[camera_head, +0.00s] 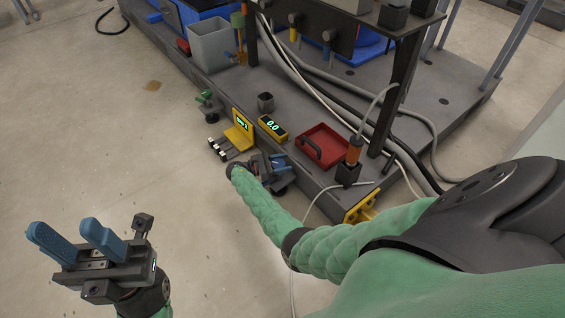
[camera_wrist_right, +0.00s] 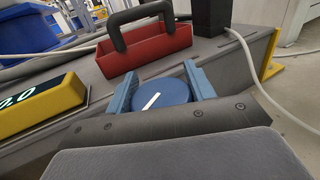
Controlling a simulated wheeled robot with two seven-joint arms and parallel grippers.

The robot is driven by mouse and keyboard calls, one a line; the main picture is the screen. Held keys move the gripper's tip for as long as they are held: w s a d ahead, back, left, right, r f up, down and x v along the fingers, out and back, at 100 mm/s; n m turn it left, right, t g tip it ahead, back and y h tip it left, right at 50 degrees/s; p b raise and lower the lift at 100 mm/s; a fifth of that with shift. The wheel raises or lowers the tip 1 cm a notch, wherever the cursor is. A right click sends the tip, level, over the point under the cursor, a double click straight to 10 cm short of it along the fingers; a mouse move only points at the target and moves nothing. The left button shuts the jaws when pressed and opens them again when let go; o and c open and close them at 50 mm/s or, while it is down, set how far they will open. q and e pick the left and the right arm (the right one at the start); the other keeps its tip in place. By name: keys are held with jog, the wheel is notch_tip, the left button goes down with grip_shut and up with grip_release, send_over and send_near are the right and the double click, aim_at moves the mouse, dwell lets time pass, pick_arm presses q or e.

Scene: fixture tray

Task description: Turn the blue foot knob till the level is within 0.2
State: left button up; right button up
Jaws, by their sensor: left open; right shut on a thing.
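The blue foot knob (camera_wrist_right: 162,92) is a round disc with a white pointer line, slanted up to the right in the right wrist view. My right gripper (camera_wrist_right: 160,84) is shut on it, with one blue finger on each side. In the head view my right gripper (camera_head: 278,163) is low at the platform's front edge, partly hidden by my forearm, and the knob is hard to make out. My left gripper (camera_head: 70,235) is open and empty over the floor.
A red tray (camera_head: 322,165) with a dark handle stands on the platform behind the knob. A yellow bracket (camera_head: 237,135) with a small screen stands left of the display. A green knob (camera_head: 205,96) and a grey bin (camera_head: 211,44) are further left. A white cable (camera_head: 318,200) runs nearby.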

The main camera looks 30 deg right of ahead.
jog(key=shift+s+g, duration=0.1)
jog(key=shift+g, duration=0.2)
jog(key=o, duration=1)
jog(key=shift+c, duration=0.2)
jog(key=v, duration=0.7)
jog(key=shift+a+p, duration=0.3)
jog(key=shift+p, duration=0.15)
dwell(0.8)
